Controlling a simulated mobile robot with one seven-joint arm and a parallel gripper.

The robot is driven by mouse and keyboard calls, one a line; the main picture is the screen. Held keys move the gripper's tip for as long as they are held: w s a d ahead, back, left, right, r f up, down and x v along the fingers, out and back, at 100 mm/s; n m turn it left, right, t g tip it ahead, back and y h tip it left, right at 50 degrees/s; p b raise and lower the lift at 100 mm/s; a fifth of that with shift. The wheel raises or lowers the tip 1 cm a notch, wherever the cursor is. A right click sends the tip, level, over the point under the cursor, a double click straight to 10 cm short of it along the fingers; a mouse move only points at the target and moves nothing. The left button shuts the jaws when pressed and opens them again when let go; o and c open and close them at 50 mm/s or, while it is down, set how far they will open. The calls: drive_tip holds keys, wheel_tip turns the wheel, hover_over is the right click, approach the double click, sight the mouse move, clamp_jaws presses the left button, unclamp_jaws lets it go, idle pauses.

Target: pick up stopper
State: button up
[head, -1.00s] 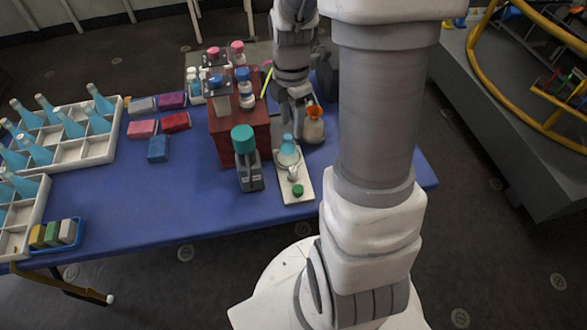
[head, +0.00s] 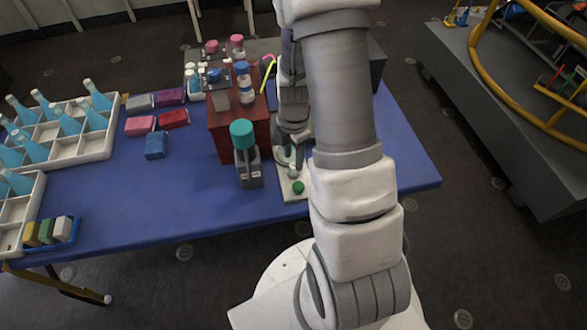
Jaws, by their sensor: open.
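A small green piece (head: 298,187), perhaps the stopper, lies on the front end of a narrow white board (head: 292,194). A small pale item (head: 293,171) stands just behind it on the board. My gripper (head: 291,156) is open, pointing down over the back part of this board, behind the green piece and apart from it. The fingertips are small and partly lost against the things below. The blue flask and the orange-topped flask seen earlier there are now hidden by my gripper and arm.
Left of the board stands a teal-capped grey device (head: 246,165). A dark red block (head: 225,137) carrying bottles stands behind it. Coloured blocks and white crates (head: 98,148) of blue bottles lie left. The blue table (head: 190,205) is clear at front centre.

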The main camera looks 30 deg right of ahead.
sight(294, 170)
drive_tip(key=shift+f, duration=1.3)
clamp_jaws()
drive_tip(key=shift+r, duration=0.15)
